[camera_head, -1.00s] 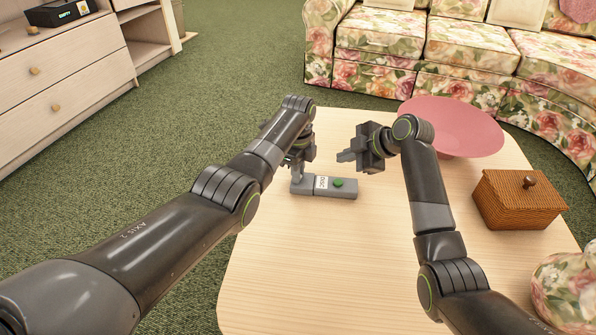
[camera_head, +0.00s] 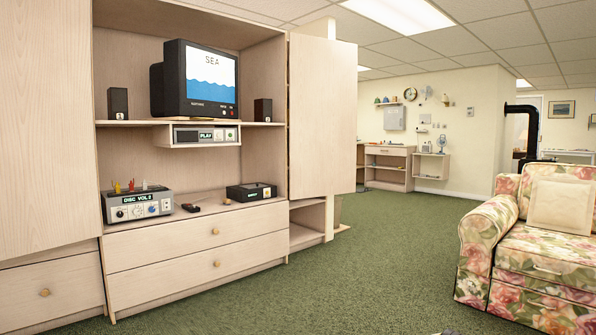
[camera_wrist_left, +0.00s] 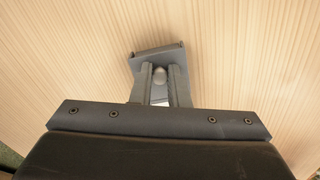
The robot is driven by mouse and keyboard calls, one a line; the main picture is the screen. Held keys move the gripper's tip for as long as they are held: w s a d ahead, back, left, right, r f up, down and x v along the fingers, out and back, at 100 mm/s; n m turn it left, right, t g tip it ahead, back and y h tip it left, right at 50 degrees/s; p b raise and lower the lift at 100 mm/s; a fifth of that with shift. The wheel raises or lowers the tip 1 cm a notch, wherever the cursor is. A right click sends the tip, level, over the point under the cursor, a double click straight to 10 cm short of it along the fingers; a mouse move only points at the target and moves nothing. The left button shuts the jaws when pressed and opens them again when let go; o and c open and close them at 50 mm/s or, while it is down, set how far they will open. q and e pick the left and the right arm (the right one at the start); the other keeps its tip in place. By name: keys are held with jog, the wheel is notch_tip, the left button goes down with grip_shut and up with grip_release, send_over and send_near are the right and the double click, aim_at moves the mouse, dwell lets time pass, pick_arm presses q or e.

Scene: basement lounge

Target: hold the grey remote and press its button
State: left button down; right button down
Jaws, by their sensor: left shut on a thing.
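The grey remote (camera_wrist_left: 150,57) shows in the left wrist view as a small grey block end, over the pale wooden table. My left gripper (camera_wrist_left: 162,72) is shut on it, with one finger on each side. Most of the remote is hidden by the fingers and the wrist, and its green button is not visible.
In the head view, a television (camera_head: 200,80) in a wooden cabinet (camera_head: 205,235) reads "SEA". A player (camera_head: 205,135) below it reads "PLAY". A grey console (camera_head: 138,206) reads "DISC VOL 2". A floral sofa (camera_head: 540,240) stands at the right. Green carpet is clear between.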

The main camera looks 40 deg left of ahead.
dwell(0.4)
pick_arm(q)
jog(key=c, duration=1.3)
grip_release()
notch_tip(320, 180, up, 12)
jog(key=shift+r, duration=0.1)
pick_arm(e)
jog(key=shift+s+f, duration=0.1)
